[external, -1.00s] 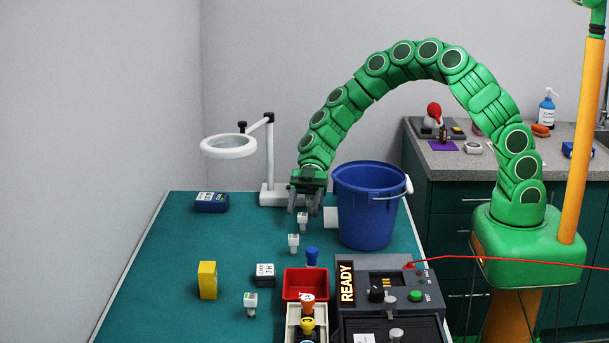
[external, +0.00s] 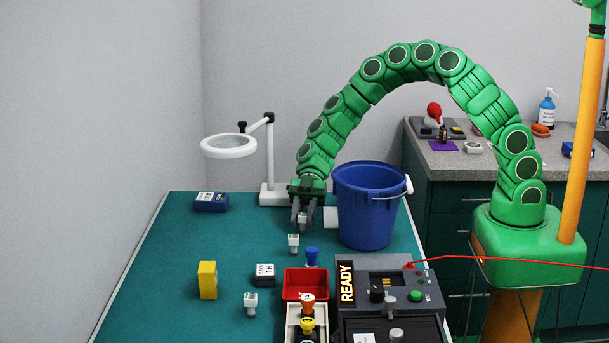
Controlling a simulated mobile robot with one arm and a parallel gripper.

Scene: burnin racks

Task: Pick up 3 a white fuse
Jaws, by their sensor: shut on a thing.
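My gripper (external: 304,218) is low over the back part of the green table, just left of the blue bucket. It is shut on a white fuse (external: 303,222), which shows between the fingertips and is partly covered by them. A second white fuse (external: 293,243) stands on the table just in front of the gripper. A third white fuse (external: 251,304) stands farther forward, to the left of the red bin.
The blue bucket (external: 366,215) stands close to the gripper's right. A magnifier lamp (external: 271,160) stands behind it. A red bin (external: 290,284), a blue fuse (external: 312,257), a READY device (external: 390,284) and a yellow block (external: 207,280) are in front. The table's left middle is clear.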

